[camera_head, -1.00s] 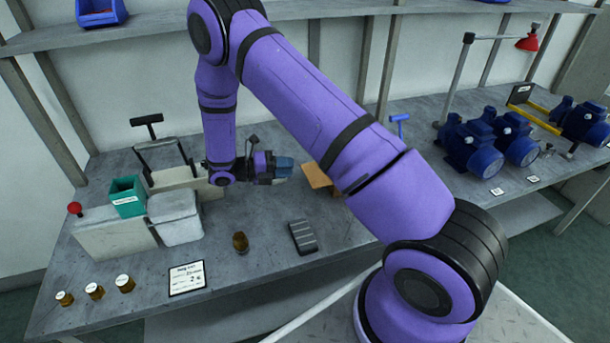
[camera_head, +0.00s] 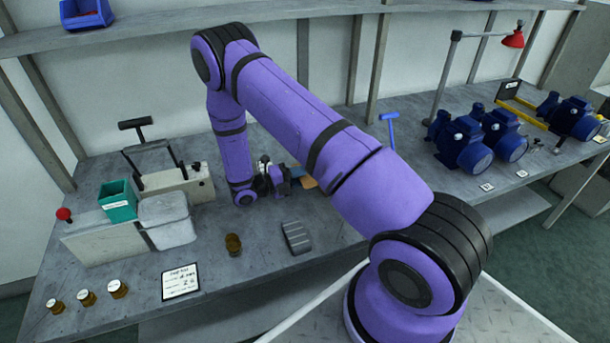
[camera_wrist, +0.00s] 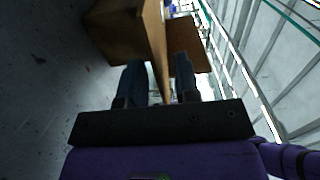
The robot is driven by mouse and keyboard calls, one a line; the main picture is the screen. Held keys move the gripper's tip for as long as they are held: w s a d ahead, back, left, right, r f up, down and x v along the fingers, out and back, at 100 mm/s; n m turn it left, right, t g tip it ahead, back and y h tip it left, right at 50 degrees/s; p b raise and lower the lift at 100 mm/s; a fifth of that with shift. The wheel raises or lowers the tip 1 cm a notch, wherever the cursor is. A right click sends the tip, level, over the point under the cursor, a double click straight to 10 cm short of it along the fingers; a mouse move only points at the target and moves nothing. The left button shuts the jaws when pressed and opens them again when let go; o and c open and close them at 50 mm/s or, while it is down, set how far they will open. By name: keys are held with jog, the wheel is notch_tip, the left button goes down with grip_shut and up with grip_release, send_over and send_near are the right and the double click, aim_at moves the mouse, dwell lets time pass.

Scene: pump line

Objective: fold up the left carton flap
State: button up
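The brown carton (camera_wrist: 112,32) is at the upper left of the wrist view, close in front of my gripper. One upright carton panel (camera_wrist: 153,35) runs down between my two fingers, and another brown flap (camera_wrist: 186,46) spreads to the right. I cannot tell for sure which is the left flap. My gripper (camera_wrist: 159,66) is open, its dark fingers on either side of the panel's edge with visible gaps. In the head view my arm hides most of the carton; only a small orange-brown part (camera_head: 304,180) shows beside my gripper (camera_head: 280,181).
On the bench stand a grey ribbed block (camera_head: 297,237), a brown jar (camera_head: 233,244), a grey bin (camera_head: 168,220) and a teal box (camera_head: 118,203). A blue T-handle (camera_head: 390,127) stands behind my arm. Blue pumps (camera_head: 462,145) are at the right.

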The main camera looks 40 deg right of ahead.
jog(key=shift+x, duration=1)
grip_shut()
